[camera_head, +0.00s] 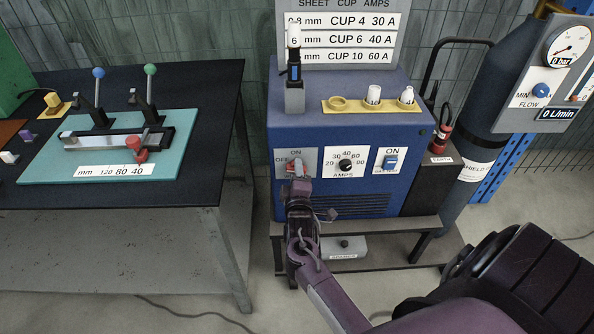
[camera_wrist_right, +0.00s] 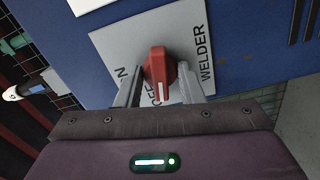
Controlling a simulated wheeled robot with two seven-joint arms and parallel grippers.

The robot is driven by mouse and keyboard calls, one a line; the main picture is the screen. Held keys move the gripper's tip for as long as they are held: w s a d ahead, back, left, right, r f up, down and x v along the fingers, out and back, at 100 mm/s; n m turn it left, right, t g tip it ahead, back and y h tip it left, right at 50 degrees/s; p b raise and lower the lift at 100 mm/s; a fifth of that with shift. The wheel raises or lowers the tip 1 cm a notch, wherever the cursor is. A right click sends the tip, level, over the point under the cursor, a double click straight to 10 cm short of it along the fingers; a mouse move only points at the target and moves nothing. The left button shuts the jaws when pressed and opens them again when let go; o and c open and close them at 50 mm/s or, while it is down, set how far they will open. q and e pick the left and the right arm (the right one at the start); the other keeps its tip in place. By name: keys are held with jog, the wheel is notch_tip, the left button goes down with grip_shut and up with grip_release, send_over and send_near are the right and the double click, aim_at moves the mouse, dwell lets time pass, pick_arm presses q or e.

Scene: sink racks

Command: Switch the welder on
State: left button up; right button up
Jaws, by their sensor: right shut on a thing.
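The welder (camera_head: 290,122) is a blue box on a low stand, with its controls on the front face. Its red rotary switch (camera_head: 297,168) sits on a grey plate marked ON and OFF at the front left. In the right wrist view the red knob (camera_wrist_right: 158,80) stands on the plate lettered WELDER, its white mark pointing toward the OFF lettering. My right gripper (camera_head: 297,190) reaches the switch from the front. In the wrist view its fingers (camera_wrist_right: 160,92) are on both sides of the knob, shut on it. My left gripper is not in view.
Beside the switch are the amps dial (camera_head: 345,165) and a blue rocker switch (camera_head: 390,162). A torch (camera_head: 294,70) and numbered cups stand on top. A gas cylinder (camera_head: 480,130) stands at the right. A bench (camera_head: 190,195) with a turquoise lever fixture (camera_head: 100,170) is at the left.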

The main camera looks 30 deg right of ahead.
jog(key=m, duration=0.7)
jog(key=shift+a+m, duration=0.1)
jog(key=shift+m, duration=0.3)
jog(key=o, duration=0.7)
